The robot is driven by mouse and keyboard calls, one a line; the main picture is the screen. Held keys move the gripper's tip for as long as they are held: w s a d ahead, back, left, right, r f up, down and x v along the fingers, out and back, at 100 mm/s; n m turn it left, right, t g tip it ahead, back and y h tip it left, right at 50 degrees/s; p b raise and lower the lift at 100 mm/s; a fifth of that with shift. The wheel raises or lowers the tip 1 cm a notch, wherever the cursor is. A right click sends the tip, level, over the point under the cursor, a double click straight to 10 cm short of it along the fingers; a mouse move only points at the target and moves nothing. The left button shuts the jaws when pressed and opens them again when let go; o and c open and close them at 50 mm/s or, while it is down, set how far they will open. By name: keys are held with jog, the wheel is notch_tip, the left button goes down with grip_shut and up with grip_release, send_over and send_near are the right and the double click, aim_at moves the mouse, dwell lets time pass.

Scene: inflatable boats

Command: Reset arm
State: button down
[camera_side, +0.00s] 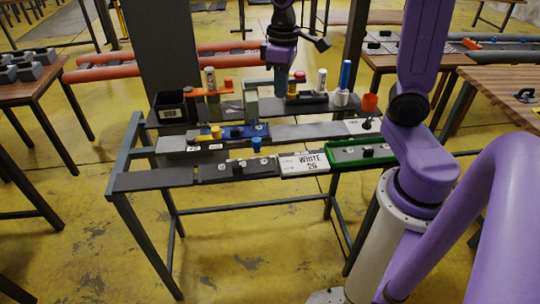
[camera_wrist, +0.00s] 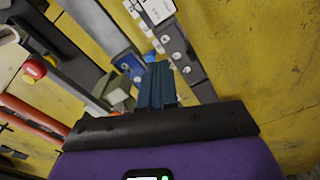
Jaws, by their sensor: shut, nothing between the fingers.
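My gripper (camera_side: 281,88) hangs from my purple arm at the back of the stepped metal rack (camera_side: 150,181), pointing down over its upper shelf. Its blue-grey fingers are together with nothing between them. In the wrist view my gripper (camera_wrist: 158,66) shows its closed fingers in the middle, with the rack shelves beyond. From these views I cannot tell the exact gap between the fingertips and the shelf parts.
Wooden tables stand on both sides.

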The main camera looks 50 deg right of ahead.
jog(key=s+a+f+n, duration=0.1)
jog(key=s+a+n, duration=0.2)
jog(key=s, duration=0.6)
jog(key=s+a+f+n, duration=0.2)
jog(key=s+n, duration=0.3)
jog(key=s, duration=0.5)
jog(key=shift+s+a+f, duration=0.15)
jog(key=shift+s+a, duration=0.05)
jog(key=shift+a, duration=0.55)
